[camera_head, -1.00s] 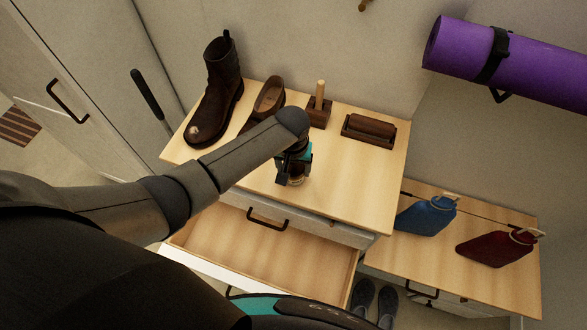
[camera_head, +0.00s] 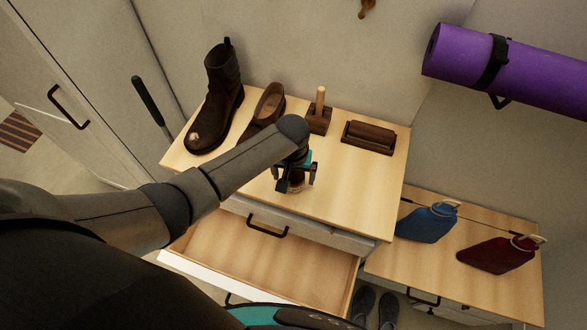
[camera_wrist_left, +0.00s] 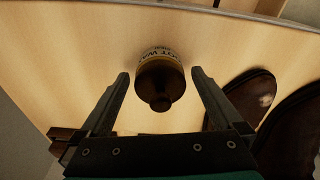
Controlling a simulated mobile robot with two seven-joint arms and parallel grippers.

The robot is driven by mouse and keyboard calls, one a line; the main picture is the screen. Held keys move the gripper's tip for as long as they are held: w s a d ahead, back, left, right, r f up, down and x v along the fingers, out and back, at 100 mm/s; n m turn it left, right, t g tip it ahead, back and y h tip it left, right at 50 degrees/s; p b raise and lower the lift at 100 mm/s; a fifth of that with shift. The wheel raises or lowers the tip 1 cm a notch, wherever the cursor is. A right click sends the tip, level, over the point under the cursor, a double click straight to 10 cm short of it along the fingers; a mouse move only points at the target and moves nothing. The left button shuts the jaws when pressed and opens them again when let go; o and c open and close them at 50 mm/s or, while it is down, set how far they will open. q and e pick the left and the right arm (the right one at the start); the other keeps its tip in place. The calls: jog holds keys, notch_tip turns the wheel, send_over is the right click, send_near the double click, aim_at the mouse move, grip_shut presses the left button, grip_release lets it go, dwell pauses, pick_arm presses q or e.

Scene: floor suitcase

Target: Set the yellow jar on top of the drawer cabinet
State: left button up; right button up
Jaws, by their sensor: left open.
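The jar (camera_head: 297,181), brown glass with a yellowish label, is on the wooden top of the drawer cabinet (camera_head: 350,190), close to the front edge. In the left wrist view the jar (camera_wrist_left: 158,72) appears upright on the wood, with its dark stopper toward the camera. My left gripper (camera_head: 295,178) points down over it. Its fingers (camera_wrist_left: 160,78) are open on both sides of the jar, with a visible gap at each side. In the head view the gripper partly hides the jar. My right gripper is not in view.
A brown boot (camera_head: 217,100), a brown shoe (camera_head: 270,103), a wooden-handled brush (camera_head: 319,112) and a dark block (camera_head: 369,137) stand along the cabinet's back. An open drawer (camera_head: 260,260) juts out below. The cabinet top's right side is clear.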

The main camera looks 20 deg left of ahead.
aim_at(293, 180)
pick_arm(q)
notch_tip(293, 180, up, 12)
jog(key=s+p, duration=0.1)
jog(key=p, duration=0.2)
jog(key=shift+s, duration=0.2)
jog(key=shift+d, duration=0.1)
